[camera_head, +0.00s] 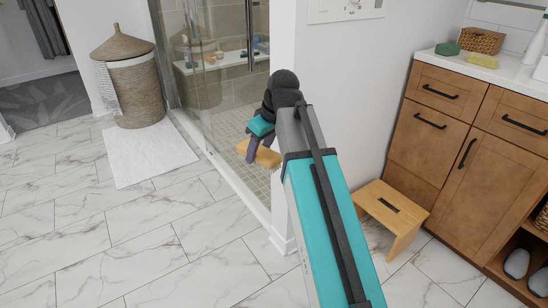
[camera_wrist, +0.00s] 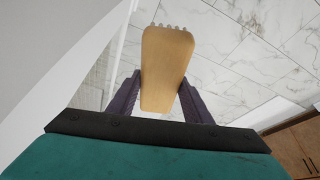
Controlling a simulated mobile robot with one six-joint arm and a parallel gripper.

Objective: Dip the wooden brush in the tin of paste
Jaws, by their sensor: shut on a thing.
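The wooden brush (camera_head: 265,156) is pale yellow-brown wood with light bristles, held in the air at the shower entrance. In the wrist view the brush (camera_wrist: 168,52) points away from me, with a row of pale bristle tips showing at its far end. My gripper (camera_head: 252,146) is shut on it; in the wrist view the purple fingers of my gripper (camera_wrist: 160,80) press on both sides of the wood. I cannot make out a tin of paste in either view.
A glass-walled shower has a white ledge (camera_head: 229,56) with several small items. A white wall (camera_head: 345,90) stands right of my gripper. A wooden stool (camera_head: 391,207) and cabinet (camera_head: 440,115) are at right. A wicker hamper (camera_head: 130,80) and white mat (camera_head: 143,152) are at left; the floor between is clear.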

